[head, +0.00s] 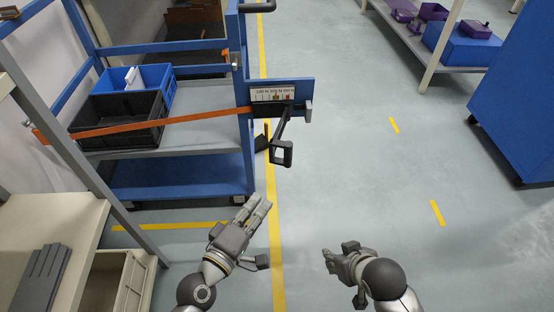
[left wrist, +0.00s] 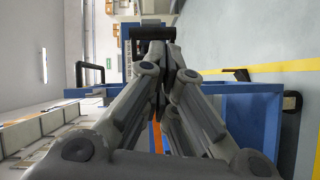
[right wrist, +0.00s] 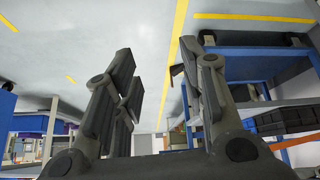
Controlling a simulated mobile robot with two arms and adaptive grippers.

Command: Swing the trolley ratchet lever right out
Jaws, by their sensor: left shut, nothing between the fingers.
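The black ratchet lever (head: 283,140) sticks out from the ratchet on the blue trolley (head: 249,150), with its looped handle (head: 282,153) over the aisle. An orange strap (head: 150,123) runs left from the ratchet across the trolley's bins. A panel with a marked scale (head: 272,94) sits just above the ratchet. My left gripper (head: 259,207) is shut and empty, below the lever in the head view and apart from it. My right gripper (head: 335,262) is farther right and below; in the right wrist view its fingers (right wrist: 167,80) are spread with nothing between them.
A black bin (head: 118,118) and a blue bin (head: 155,82) stand on the trolley shelf. A workbench (head: 50,235) is at the lower left. A blue cabinet (head: 515,100) stands at right. The grey floor (head: 350,170) between is clear, with yellow lines.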

